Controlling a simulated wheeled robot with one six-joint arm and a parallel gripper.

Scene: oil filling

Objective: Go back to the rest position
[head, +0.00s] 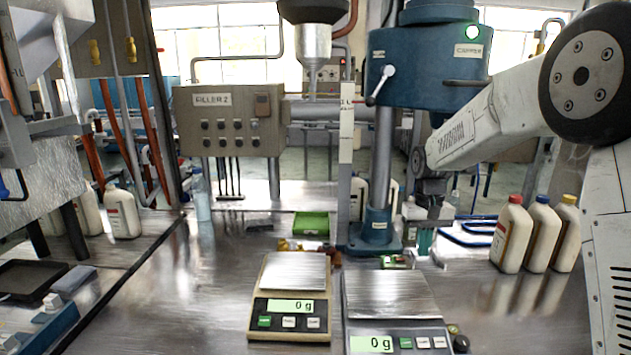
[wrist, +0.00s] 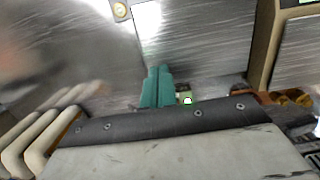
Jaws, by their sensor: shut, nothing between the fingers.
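My gripper (head: 425,240) hangs from my white arm at the right in the head view, just right of the blue press column, above the metal bench. Its teal fingers also show in the wrist view (wrist: 157,86), pressed together and holding nothing. The wrist view is tilted and partly blurred. A wide dark edge and a pale surface cover its lower part.
Three bottles with red, blue and yellow caps (head: 541,235) stand right of my gripper. The blue press (head: 430,65) stands beside it. A beige scale (head: 290,308) and a grey scale (head: 390,300), both reading 0 g, sit in front. A green box (head: 311,224) lies behind.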

